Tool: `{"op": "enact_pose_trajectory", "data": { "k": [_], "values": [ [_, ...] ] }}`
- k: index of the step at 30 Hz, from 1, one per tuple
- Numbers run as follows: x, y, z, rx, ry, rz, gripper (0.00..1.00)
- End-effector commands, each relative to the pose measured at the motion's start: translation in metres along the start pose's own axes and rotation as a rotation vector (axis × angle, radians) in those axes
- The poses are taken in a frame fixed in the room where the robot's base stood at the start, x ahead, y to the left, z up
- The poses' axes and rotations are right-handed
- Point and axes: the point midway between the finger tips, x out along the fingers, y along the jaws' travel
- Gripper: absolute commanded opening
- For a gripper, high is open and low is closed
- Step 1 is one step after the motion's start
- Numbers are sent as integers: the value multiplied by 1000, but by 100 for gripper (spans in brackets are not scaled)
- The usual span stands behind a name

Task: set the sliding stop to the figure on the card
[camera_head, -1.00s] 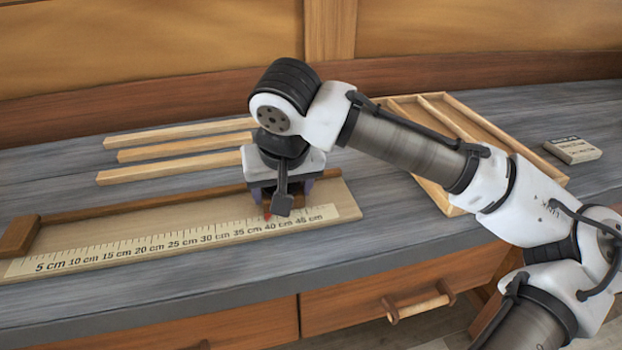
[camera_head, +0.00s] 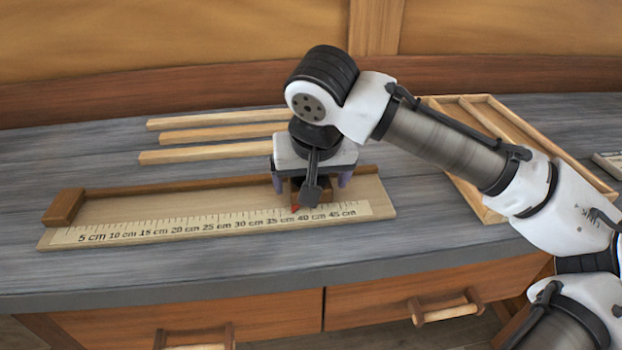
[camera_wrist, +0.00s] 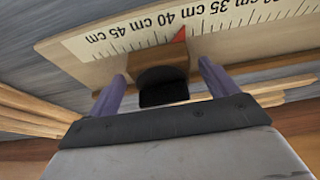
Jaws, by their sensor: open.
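The measuring board (camera_head: 120,215) lies on the bench with a printed scale (camera_head: 215,225) running from 5 cm to 45 cm. The sliding stop (camera_head: 311,191) is a brown block with a red pointer, sitting near the 40 cm label; its exact tick is too small to read. In the wrist view the stop (camera_wrist: 172,52) and its red tip show beside the upside-down 40 cm label. My gripper (camera_head: 311,184) is open, one purple finger on each side of the stop, with gaps visible. The fingers also show in the wrist view (camera_wrist: 163,86). A pale card-like block (camera_head: 607,160) is cut off at the right edge, its writing unreadable.
Several pale wooden strips (camera_head: 215,155) lie behind the board. A wooden tray (camera_head: 480,208) with compartments stands to the right, beneath my arm. A brown end block (camera_head: 63,207) closes the board's left end. Drawers (camera_head: 420,305) are below the bench's front edge.

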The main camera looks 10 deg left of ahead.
Motion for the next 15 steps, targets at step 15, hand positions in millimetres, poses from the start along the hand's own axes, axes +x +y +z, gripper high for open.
{"op": "enact_pose_trajectory", "data": {
  "k": [15],
  "values": [
    [-106, -1, 0, -2, 2, -2, 85]
  ]
}}
